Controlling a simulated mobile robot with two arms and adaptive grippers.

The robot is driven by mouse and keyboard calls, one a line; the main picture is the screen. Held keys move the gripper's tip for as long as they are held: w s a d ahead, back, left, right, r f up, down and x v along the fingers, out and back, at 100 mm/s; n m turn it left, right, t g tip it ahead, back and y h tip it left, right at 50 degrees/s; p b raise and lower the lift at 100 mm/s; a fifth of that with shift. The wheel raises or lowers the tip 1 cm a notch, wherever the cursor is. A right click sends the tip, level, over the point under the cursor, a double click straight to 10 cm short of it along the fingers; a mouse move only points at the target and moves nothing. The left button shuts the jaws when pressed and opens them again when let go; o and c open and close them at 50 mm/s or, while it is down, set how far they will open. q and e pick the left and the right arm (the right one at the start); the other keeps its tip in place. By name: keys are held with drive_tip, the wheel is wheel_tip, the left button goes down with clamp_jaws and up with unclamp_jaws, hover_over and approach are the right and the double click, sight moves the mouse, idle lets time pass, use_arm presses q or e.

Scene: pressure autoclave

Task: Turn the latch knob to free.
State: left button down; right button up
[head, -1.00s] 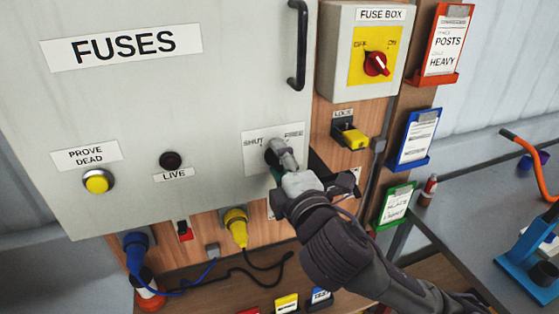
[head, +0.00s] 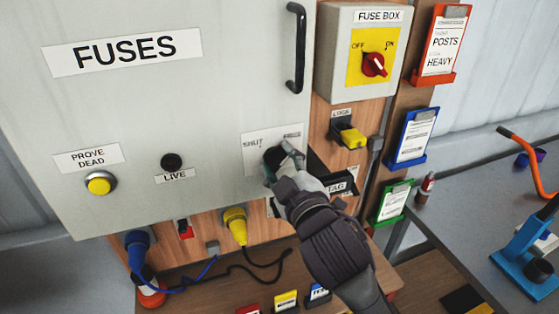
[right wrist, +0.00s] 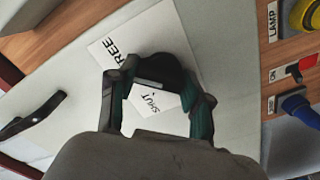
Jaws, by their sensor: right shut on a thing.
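The black latch knob (head: 275,155) sits on the lower right of the grey fuse cabinet door (head: 215,100), on a white label (head: 258,139) reading SHUT and FREE. My right gripper (head: 277,166) reaches it from the lower right and is shut on the knob. In the right wrist view the fingers (right wrist: 155,95) close around the knob (right wrist: 162,72), and the words FREE and SHUT show beside it. The knob's pointing direction is partly hidden by the fingers. My left gripper is not in view.
A black door handle (head: 296,48) stands at the door's right edge. Right of it are the fuse box (head: 340,80) with a red switch (head: 374,64) and a yellow padlock (head: 353,138). A yellow plug (head: 236,222) hangs below the door. The bench at right holds a blue stand (head: 528,262).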

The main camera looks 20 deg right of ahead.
drive_tip(key=shift+d+r, duration=0.1)
drive_tip(key=shift+r, duration=0.15)
idle(0.3)
drive_tip(key=o, duration=1.1)
drive_tip(key=shift+f, duration=0.15)
